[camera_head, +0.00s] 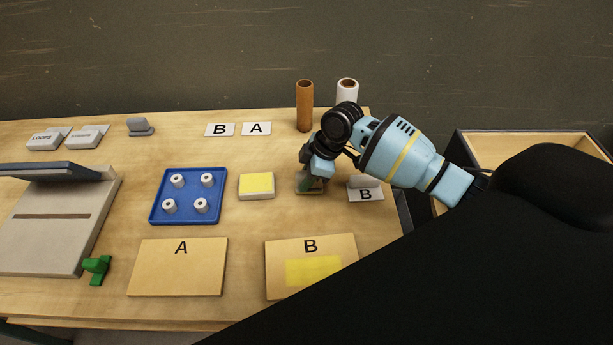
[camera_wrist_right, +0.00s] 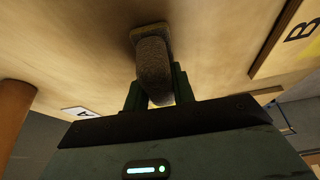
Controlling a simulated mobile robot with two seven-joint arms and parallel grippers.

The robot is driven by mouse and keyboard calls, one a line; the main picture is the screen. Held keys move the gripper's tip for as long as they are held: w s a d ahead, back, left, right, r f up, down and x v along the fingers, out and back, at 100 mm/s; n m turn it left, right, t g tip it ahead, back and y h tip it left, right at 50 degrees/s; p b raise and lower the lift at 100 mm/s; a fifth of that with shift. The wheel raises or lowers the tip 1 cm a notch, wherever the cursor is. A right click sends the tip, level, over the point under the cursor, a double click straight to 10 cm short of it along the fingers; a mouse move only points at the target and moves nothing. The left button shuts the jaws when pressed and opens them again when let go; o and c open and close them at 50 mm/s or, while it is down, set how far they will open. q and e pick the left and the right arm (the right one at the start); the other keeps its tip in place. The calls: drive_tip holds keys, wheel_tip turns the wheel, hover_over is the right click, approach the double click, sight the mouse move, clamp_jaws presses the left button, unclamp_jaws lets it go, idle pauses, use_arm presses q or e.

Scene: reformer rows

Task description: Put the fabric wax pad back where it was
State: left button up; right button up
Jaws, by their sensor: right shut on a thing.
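My right gripper (camera_head: 312,178) is over the table, right of the yellow-topped block, with its fingers pointing down. In the right wrist view its fingers (camera_wrist_right: 160,95) are shut on the grey, speckled grip of a small pad (camera_wrist_right: 152,65), which I take to be the fabric wax pad. The pad has a flat tan base facing the wooden table. In the head view the pad (camera_head: 309,187) is partly hidden by the gripper. I cannot tell whether its base touches the table. My left gripper is not in view.
A card marked B (camera_head: 366,195) with a grey piece stands close on the right. The yellow-topped block (camera_head: 257,186) and blue tray (camera_head: 157,212) are on the left. Board B (camera_head: 345,247) with a yellow patch lies in front. A brown tube (camera_head: 304,105) and a white roll (camera_head: 347,88) stand behind.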

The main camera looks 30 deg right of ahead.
drive_tip(key=o, duration=0.9)
drive_tip(key=shift+f, duration=0.15)
drive_tip(key=shift+r, duration=0.35)
drive_tip(key=p+v, duration=0.1)
drive_tip(key=v, duration=1)
drive_tip(key=shift+s+d+r, duration=0.1)
drive_tip(key=shift+d+r, duration=0.05)
drive_tip(key=shift+r, duration=0.2)
